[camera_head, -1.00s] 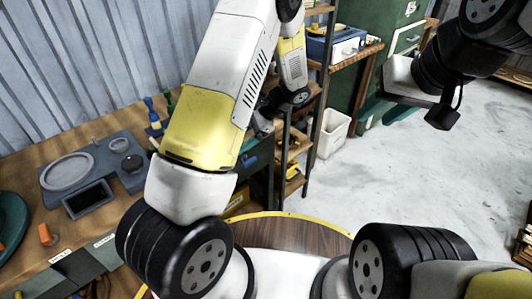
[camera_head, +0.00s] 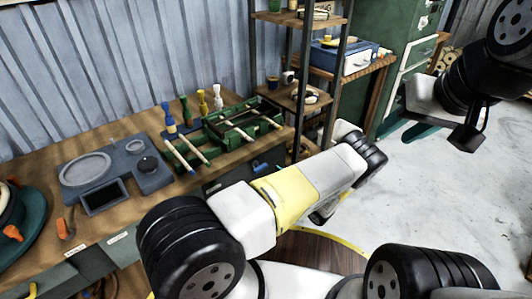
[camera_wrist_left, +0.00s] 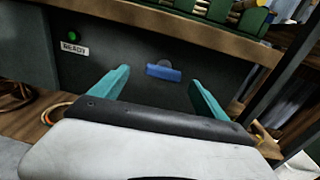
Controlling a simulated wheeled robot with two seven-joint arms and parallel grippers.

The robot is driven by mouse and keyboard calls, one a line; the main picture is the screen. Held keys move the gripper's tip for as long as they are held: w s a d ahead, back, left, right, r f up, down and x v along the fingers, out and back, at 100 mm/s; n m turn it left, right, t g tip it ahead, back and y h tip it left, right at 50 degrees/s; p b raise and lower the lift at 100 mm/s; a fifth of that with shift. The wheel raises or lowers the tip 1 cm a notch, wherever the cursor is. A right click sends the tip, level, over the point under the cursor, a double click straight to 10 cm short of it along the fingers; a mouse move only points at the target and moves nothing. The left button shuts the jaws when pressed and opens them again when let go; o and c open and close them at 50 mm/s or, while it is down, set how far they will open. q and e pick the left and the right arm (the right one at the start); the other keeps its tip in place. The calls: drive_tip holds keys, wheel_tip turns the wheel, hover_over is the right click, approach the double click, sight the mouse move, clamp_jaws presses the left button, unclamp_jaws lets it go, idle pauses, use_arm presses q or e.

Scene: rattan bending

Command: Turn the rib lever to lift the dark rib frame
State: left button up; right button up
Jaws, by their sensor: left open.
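A blue lever handle (camera_wrist_left: 163,71) sits on the dark front panel below the bench top in the left wrist view; it also shows small in the head view (camera_head: 259,166). My left gripper (camera_wrist_left: 158,76) is open, its teal fingers either side of the handle in the picture, with nothing held. Whether it touches the handle cannot be told. In the head view my arm hides the left gripper. A dark green frame (camera_head: 238,125) with pale rods lies on the bench; I cannot tell which part is the rib frame. My right gripper (camera_head: 422,131) is at upper right, its opening unclear.
A green light (camera_wrist_left: 72,34) and a READY label (camera_wrist_left: 74,49) are on the panel. A grey console (camera_head: 118,170) and colored pegs (camera_head: 185,112) stand on the bench. A shelf (camera_head: 300,95) rises behind the bench's right end. Grey floor (camera_head: 405,200) is open at right.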

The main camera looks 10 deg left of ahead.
sight(262, 170)
use_arm(q)
drive_tip(key=shift+m+t, duration=0.5)
drive_tip(key=shift+t, duration=0.1)
drive_tip(key=x, duration=0.5)
drive_tip(key=f+x, duration=0.1)
drive_tip(key=x, duration=0.1)
drive_tip(key=shift+w, duration=0.35)
drive_tip(key=c, duration=1.4)
